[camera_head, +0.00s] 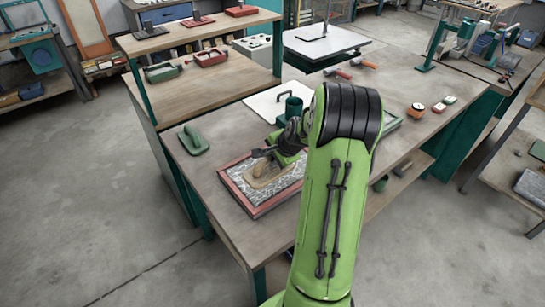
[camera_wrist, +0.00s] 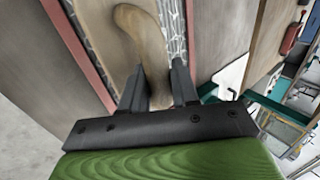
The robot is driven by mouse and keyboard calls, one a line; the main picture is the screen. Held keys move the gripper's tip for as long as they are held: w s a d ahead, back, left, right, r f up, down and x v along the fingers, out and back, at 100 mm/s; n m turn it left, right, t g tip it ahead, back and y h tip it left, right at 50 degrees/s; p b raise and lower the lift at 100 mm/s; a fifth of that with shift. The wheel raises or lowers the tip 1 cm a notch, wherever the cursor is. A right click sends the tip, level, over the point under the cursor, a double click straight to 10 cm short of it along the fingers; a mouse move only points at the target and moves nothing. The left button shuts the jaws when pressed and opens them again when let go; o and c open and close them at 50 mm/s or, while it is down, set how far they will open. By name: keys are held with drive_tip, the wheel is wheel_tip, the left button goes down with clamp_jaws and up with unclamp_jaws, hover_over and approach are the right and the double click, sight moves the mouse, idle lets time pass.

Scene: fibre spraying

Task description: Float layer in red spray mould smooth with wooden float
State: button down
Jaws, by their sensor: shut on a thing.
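The red spray mould (camera_head: 222,181) lies on the workbench, partly hidden by my arm at its right. A grey, fibrous layer (camera_head: 287,184) fills it. The wooden float (camera_head: 262,183) lies over the layer inside the red rim; whether it presses on the layer I cannot tell. In the wrist view its curved brown handle (camera_wrist: 146,40) runs between the fingers, with its paler board (camera_wrist: 103,32) beneath. My gripper (camera_wrist: 157,92) is shut on this handle. In the head view my gripper (camera_head: 268,153) is above the mould's far part.
A green-handled float (camera_head: 194,141) lies left of the mould on bare bench. Red-handled tools (camera_head: 337,73) and an orange round item (camera_head: 416,112) lie farther right.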

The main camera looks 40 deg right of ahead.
drive_tip(key=shift+f+b, duration=2.7)
drive_tip(key=shift+f, duration=0.9)
drive_tip(key=shift+f, duration=0.15)
drive_tip(key=shift+d, duration=0.1)
